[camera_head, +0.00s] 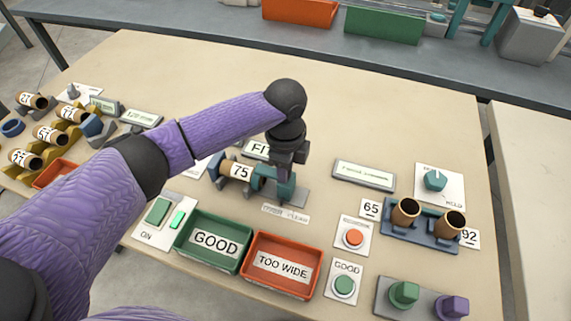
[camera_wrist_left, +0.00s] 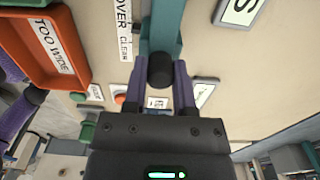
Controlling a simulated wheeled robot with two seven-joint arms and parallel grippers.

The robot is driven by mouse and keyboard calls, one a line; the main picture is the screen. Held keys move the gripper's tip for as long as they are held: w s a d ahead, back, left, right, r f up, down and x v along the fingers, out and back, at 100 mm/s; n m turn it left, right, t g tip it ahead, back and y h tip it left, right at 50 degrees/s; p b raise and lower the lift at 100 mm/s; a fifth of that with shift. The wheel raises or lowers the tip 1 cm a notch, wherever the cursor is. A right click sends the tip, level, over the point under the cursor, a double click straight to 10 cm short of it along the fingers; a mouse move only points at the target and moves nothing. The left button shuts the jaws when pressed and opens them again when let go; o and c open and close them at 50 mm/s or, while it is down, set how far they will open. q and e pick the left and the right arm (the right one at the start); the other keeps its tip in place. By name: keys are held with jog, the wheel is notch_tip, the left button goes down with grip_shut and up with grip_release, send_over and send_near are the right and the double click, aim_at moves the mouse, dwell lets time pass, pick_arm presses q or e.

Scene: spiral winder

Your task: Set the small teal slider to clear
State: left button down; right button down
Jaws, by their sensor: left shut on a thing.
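The small teal slider (camera_head: 284,188) sits on a grey plate right of a blue holder. My left gripper (camera_head: 284,168) comes down onto it from above. In the left wrist view, the left gripper's purple fingers (camera_wrist_left: 160,80) are closed around a dark round knob (camera_wrist_left: 160,70) on the teal part (camera_wrist_left: 165,30). A small white label (camera_head: 286,213) lies in front of the slider; in the wrist view the words OVER and CLEAR (camera_wrist_left: 124,32) show beside the teal part. The slider's exact position against the words is hard to tell. My right gripper is not in view.
A tube marked 75 (camera_head: 236,171) lies in the blue holder beside the slider. A green GOOD tray (camera_head: 181,243) and an orange TOO WIDE tray (camera_head: 249,277) stand in front. Buttons and a blue rack (camera_head: 432,238) with two tubes are to the right. The table's back middle is clear.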

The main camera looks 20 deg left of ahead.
pick_arm(q)
jog(key=shift+d+p, duration=0.8)
jog(key=shift+d, duration=0.8)
jog(key=shift+s, duration=0.1)
jog(key=c, duration=0.8)
grip_release()
jog(key=o, duration=0.4)
jog(key=shift+d, duration=0.2)
jog(key=shift+a, duration=0.1)
jog(key=shift+r, duration=0.1)
